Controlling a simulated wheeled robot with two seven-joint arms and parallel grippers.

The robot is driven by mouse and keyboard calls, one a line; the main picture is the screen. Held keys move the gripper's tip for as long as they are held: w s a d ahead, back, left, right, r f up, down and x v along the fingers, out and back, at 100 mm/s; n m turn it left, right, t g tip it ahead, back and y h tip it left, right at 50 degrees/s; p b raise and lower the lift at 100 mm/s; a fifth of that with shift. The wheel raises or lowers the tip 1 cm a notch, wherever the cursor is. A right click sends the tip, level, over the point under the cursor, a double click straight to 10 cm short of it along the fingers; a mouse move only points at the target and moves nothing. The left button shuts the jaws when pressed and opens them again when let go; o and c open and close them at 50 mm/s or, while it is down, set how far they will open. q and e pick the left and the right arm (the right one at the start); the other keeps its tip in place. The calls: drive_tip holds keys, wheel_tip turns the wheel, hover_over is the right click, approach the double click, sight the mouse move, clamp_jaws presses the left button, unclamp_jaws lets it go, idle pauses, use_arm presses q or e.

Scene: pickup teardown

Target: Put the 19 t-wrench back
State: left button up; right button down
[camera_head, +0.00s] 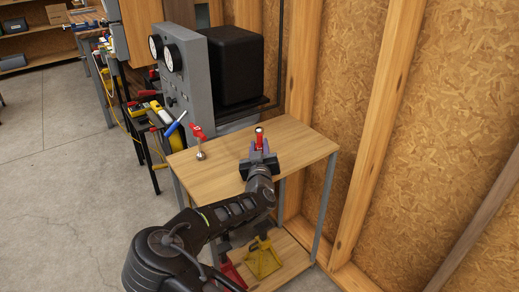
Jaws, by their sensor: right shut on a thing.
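My right gripper (259,147) is over the wooden top of the small table (300,147), its arm reaching in from the bottom of the view. It is shut on a small red-topped tool (259,133), which stands up between the fingers; the fingers hide most of it. Another red-handled tool (197,133) stands upright on the table's left part, with a round metal end at the bottom, apart from my gripper. It looks like a T-wrench. I cannot read a size on either tool. My left gripper is not in view.
A grey gauge panel (185,80) and a black box (235,65) stand behind the table. A rack of coloured tools (155,115) is at its left. Yellow (263,259) and red stands sit on the lower shelf. A stud wall (440,120) closes the right side.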

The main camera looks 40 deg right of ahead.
drive_tip(key=c, duration=1.1)
unclamp_jaws()
drive_tip(key=shift+f, duration=0.1)
drive_tip(key=shift+c, duration=0.2)
drive_tip(key=p+v, duration=0.1)
drive_tip(key=v, duration=1.1)
